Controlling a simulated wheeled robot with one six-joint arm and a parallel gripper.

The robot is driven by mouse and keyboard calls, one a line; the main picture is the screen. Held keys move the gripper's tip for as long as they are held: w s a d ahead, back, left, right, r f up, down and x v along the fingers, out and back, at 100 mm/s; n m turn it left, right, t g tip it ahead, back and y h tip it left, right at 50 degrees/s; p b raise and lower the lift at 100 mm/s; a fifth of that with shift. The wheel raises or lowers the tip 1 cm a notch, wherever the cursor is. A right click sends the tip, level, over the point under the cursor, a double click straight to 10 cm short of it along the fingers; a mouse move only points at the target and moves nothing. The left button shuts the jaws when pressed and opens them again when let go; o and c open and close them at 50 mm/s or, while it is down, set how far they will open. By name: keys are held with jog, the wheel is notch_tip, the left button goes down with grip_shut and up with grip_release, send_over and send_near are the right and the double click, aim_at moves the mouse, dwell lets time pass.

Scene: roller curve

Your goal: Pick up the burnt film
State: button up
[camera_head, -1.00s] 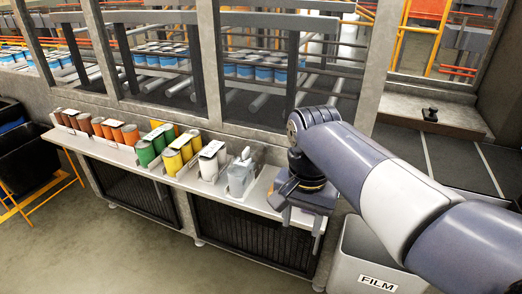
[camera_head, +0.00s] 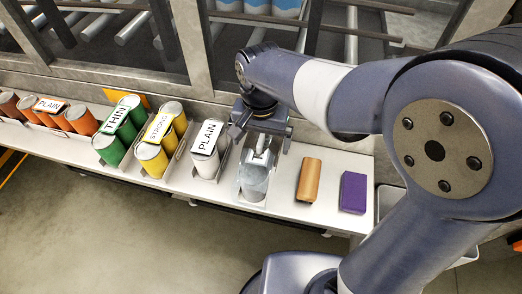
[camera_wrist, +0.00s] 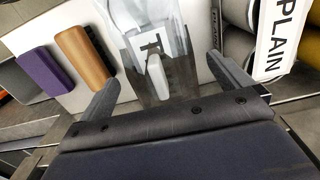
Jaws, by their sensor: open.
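A clear-grey, crumpled film piece (camera_head: 254,182), which I take to be the burnt film, stands in a holder on the white shelf between the PLAIN rolls and an orange-brown block. In the wrist view the translucent film (camera_wrist: 178,38) lies between my jaws, with dark patches low down and a pale upright piece in its middle. My gripper (camera_head: 262,143) is over the film's top end in the head view, its jaws apart. In the wrist view my gripper (camera_wrist: 163,74) has one finger on each side of the film. I cannot tell whether either finger touches it.
White rolls labelled PLAIN (camera_head: 208,150) stand close to the left, then yellow STRONG rolls (camera_head: 160,140) and green THIN rolls (camera_head: 120,130). The orange-brown block (camera_head: 309,180) and a purple block (camera_head: 353,192) lie to the right. A window frame rises behind the shelf (camera_head: 330,212).

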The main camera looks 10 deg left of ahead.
jog(key=shift+f, duration=0.6)
jog(key=c, duration=1)
